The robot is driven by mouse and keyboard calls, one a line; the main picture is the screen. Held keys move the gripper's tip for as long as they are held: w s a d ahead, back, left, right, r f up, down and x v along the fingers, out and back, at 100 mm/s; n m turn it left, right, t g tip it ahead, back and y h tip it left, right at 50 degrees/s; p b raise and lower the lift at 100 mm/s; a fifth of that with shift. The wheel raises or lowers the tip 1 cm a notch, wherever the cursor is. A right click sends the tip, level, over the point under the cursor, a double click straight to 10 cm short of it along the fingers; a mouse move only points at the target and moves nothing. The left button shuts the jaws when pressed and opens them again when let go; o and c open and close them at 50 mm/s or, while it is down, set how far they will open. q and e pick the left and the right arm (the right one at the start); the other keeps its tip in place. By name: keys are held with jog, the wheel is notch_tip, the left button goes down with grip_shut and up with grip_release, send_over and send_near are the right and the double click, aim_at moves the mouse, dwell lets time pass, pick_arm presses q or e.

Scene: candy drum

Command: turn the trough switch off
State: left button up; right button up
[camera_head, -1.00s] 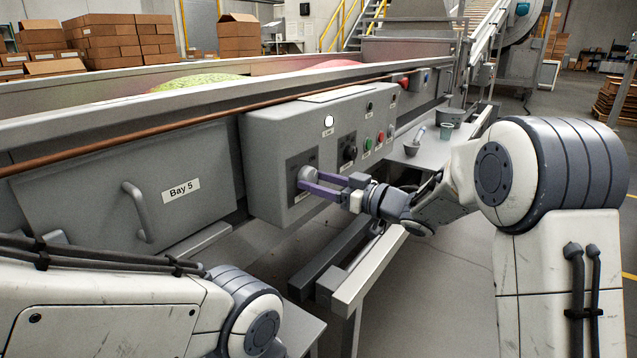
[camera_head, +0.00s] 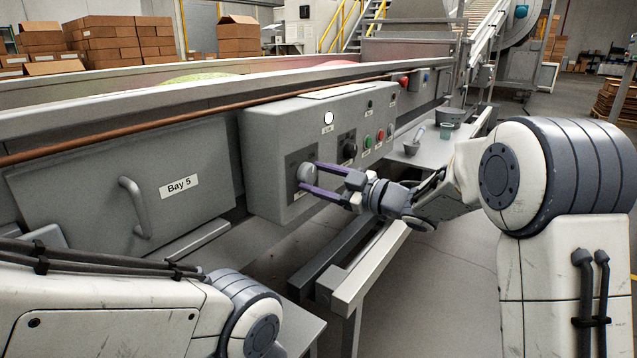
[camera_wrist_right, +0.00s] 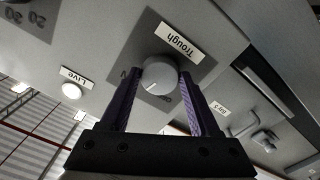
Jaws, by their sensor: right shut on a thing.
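The trough switch is a round grey knob (camera_head: 305,174) on a dark plate on the front of the grey control box (camera_head: 268,140). The wrist view shows the knob (camera_wrist_right: 161,75) beside a "Trough" label (camera_wrist_right: 180,40), with partly hidden lettering around it. A pale pointer line shows on the knob's lower side. My right gripper (camera_head: 316,178) has its purple fingers on either side of the knob and is shut on it. The fingers also show in the wrist view (camera_wrist_right: 162,92). My left arm crosses the lower left; its gripper is out of view.
The box also carries a lit white "Live" lamp (camera_head: 328,118), a black dial (camera_head: 349,149) and green and red buttons. A "Bay 5" panel (camera_head: 125,185) with a handle is at left. A bench (camera_head: 425,153) with a small mortar lies beyond my right gripper.

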jog(key=n+b, duration=0.1)
jog(key=n, duration=0.1)
jog(key=shift+f+n, duration=0.15)
jog(key=shift+n, duration=0.25)
jog(key=n+b, duration=0.2)
jog(key=n, duration=0.1)
jog(key=shift+w+n+b, duration=0.1)
jog(key=shift+n+b, duration=0.2)
jog(key=shift+b, duration=0.05)
jog(key=n+b, duration=0.3)
jog(key=n, duration=0.1)
jog(key=shift+r+n+b, duration=0.2)
jog(key=shift+n+b, duration=0.15)
jog(key=shift+n, duration=0.35)
jog(key=shift+d, duration=0.1)
jog(key=o, duration=1.3)
jog(key=shift+o, duration=0.2)
